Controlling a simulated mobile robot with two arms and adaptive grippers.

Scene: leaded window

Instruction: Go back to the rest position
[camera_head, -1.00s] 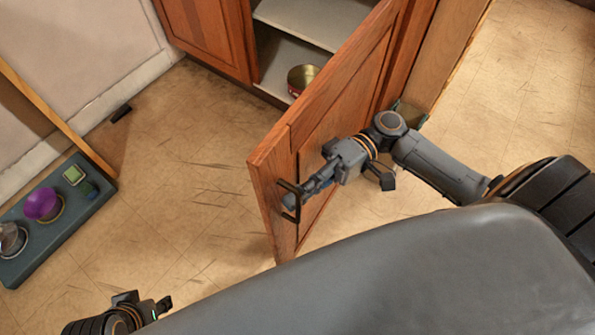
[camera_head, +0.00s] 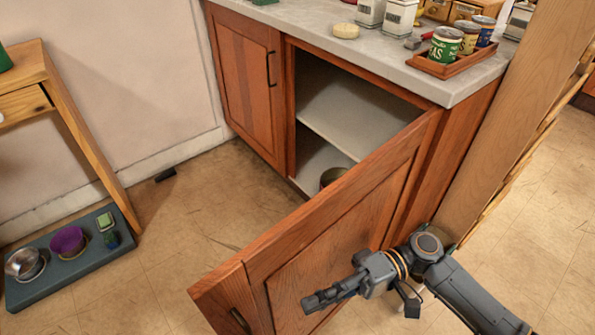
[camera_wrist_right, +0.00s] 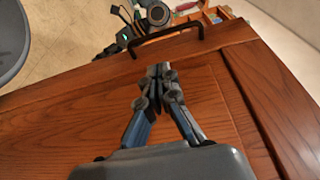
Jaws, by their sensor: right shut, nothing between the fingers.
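My right gripper (camera_head: 318,301) is shut and empty in front of the outer face of the open wooden cabinet door (camera_head: 335,235). In the right wrist view its fingers (camera_wrist_right: 159,72) are together over the door panel, a little short of the black handle (camera_wrist_right: 165,36). The handle also shows at the door's lower left in the head view (camera_head: 240,320), apart from the gripper. My left gripper is not in the head view.
The open cabinet (camera_head: 340,115) holds a pot (camera_head: 332,177) on its bottom. The grey counter (camera_head: 300,22) carries canisters and a tray (camera_head: 458,65) of cans. A wooden post (camera_head: 510,130) stands right of the door.

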